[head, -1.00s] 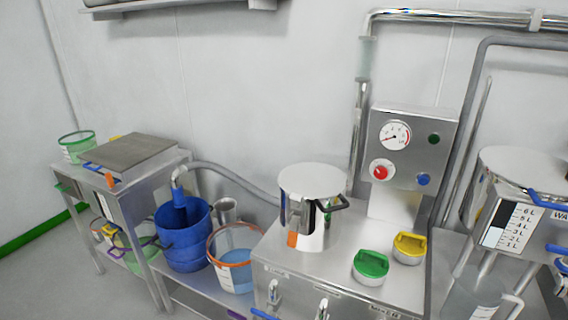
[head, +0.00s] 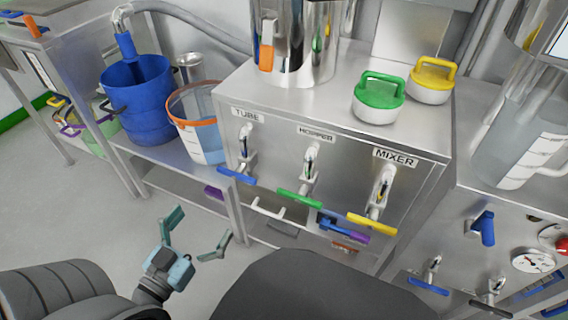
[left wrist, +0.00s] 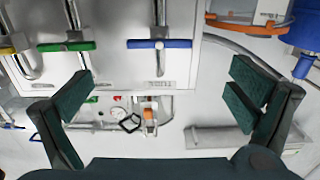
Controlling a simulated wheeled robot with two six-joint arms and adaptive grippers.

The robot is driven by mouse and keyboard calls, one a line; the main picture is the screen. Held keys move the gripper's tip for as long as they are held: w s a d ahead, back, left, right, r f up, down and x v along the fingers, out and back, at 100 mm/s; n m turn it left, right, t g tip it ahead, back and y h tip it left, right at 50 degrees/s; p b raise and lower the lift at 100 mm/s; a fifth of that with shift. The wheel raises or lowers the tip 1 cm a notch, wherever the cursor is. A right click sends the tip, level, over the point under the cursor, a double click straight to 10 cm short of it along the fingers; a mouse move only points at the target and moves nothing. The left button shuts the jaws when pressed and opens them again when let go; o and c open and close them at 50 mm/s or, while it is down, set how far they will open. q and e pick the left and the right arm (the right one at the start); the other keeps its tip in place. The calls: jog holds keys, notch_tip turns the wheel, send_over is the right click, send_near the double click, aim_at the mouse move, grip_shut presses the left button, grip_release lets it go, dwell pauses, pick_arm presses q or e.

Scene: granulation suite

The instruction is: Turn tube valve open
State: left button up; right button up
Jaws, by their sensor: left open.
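The tube valve has a blue handle (head: 236,176) and sits under the TUBE label (head: 248,115), at the left of the steel cabinet's front. Its blue bar lies roughly crosswise. In the left wrist view, which looks upside down, the blue handle (left wrist: 160,44) is also crosswise, between and beyond the fingertips. My left gripper (head: 193,238) is open and empty, below and left of the handle, apart from it. Its two dark green fingers (left wrist: 165,95) are spread wide in the left wrist view. My right gripper is not in view.
The hopper valve's green handle (head: 300,198) and the mixer valve's yellow handle (head: 371,224) are to the right. A blue bucket (head: 140,100) and an orange-rimmed clear bucket (head: 200,140) stand on the low shelf at left. Open floor lies around my left gripper.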

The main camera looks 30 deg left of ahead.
aim_at(234, 177)
pick_arm(q)
jog(key=w, duration=0.4)
jog(key=w+p, duration=0.1)
jog(key=w, duration=0.8)
jog(key=shift+w+a+r, duration=0.1)
jog(key=shift+a+r, duration=0.05)
jog(key=shift+r, duration=0.25)
jog(key=shift+w, duration=0.55)
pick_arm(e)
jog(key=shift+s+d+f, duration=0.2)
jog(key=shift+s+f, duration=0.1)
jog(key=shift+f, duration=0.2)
pick_arm(q)
jog(key=shift+c, duration=0.4)
jog(key=c, duration=0.8)
